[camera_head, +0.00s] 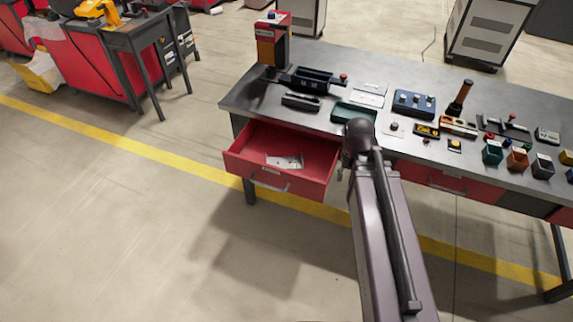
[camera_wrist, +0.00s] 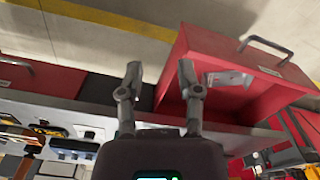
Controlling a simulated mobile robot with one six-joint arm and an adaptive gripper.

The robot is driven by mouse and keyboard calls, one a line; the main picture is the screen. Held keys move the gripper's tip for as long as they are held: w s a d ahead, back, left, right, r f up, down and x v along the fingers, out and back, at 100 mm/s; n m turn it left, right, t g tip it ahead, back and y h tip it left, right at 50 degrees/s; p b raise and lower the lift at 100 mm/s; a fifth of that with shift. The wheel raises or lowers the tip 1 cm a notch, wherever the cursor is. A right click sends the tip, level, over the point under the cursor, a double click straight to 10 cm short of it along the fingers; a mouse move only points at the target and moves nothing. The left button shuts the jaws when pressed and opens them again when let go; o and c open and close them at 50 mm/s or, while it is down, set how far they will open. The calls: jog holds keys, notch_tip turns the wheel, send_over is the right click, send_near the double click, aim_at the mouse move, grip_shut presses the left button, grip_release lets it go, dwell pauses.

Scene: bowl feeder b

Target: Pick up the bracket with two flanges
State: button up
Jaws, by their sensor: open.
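A pale metal bracket (camera_head: 287,161) lies on the floor of the open red drawer (camera_head: 236,160) at the left of the workbench. It also shows in the wrist view (camera_wrist: 228,79), inside the drawer near its front. Its flanges are too small to make out clearly. My gripper (camera_wrist: 160,72) is open and empty in the wrist view. Its fingers are beside the drawer, to the left of the bracket in the picture and apart from it. In the head view my arm hides the gripper.
The grey workbench (camera_head: 330,119) carries a black tray, a green tray (camera_head: 353,113), a blue control box (camera_head: 414,103) and several small bins at the right. The drawer walls surround the bracket. Open floor (camera_head: 130,220) lies in front of the drawer.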

aim_at(284, 161)
jog(key=w+a+f+t+b, duration=0.1)
jog(key=w+a+f+b, duration=0.1)
jog(key=w+a, duration=0.2)
jog(key=w+a+f+t+b, duration=0.1)
jog(key=w+a+f+b, duration=0.2)
jog(key=w, duration=0.6)
jog(key=w+a+f+n+t+b, duration=0.1)
jog(key=w+a+f+t+b, duration=0.1)
jog(key=w+a, duration=0.3)
jog(key=shift+w+a+f+b, duration=0.2)
jog(key=shift+w+b, duration=0.4)
jog(key=shift+w, duration=0.65)
jog(key=shift+f, duration=0.1)
jog(key=b+x, duration=0.8)
jog(key=shift+w+a+f, duration=0.1)
jog(key=shift+f, duration=0.15)
jog(key=shift+f, duration=0.1)
jog(key=b+x, duration=0.3)
jog(key=shift+a+f+b, duration=0.1)
jog(key=shift+f+b, duration=0.2)
jog(key=shift+w+f+b, duration=0.2)
jog(key=shift+f+b, duration=0.5)
